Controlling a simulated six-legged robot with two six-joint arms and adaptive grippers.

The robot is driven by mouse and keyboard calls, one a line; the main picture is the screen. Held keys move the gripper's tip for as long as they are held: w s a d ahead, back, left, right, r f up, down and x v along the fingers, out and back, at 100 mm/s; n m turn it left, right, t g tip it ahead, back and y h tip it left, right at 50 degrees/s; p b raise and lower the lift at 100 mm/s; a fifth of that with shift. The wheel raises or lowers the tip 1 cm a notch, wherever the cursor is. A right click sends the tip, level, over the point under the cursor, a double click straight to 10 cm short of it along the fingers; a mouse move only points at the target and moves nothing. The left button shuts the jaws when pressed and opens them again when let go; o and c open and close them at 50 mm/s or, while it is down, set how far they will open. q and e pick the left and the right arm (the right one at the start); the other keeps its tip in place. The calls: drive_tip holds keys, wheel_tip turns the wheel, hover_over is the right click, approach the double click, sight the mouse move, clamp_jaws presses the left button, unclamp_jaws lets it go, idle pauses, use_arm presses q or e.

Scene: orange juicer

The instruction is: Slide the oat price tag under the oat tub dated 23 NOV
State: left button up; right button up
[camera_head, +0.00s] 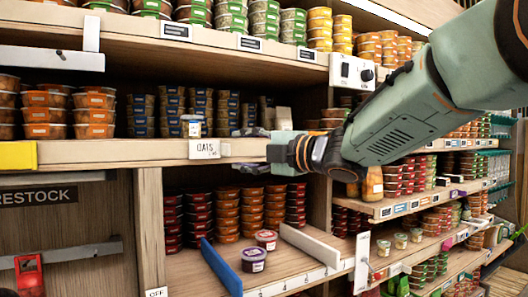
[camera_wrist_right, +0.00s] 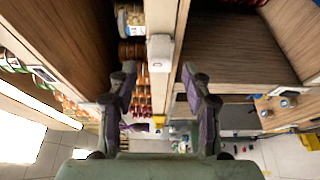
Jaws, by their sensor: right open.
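The white OATS price tag (camera_head: 204,149) is on the front edge of the middle shelf. A single small tub with a blue and white lid (camera_head: 193,126) stands on the shelf just above it; its date is too small to read. My right gripper (camera_head: 246,149) is open and empty, to the right of the tag at the shelf edge, its fingers pointing left. In the right wrist view, the open fingers (camera_wrist_right: 158,76) stand either side of the shelf edge line, with a white tag-like piece (camera_wrist_right: 160,50) ahead between them. My left gripper is not in view.
Stacked tubs (camera_head: 170,112) fill the shelf behind. Below, a lower bay holds a blue divider (camera_head: 220,268), a white divider (camera_head: 310,244) and a purple-lidded tub (camera_head: 253,260). A yellow block (camera_head: 18,155) sits at left.

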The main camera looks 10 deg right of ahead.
drive_tip(key=v, duration=0.6)
drive_tip(key=shift+d, duration=0.1)
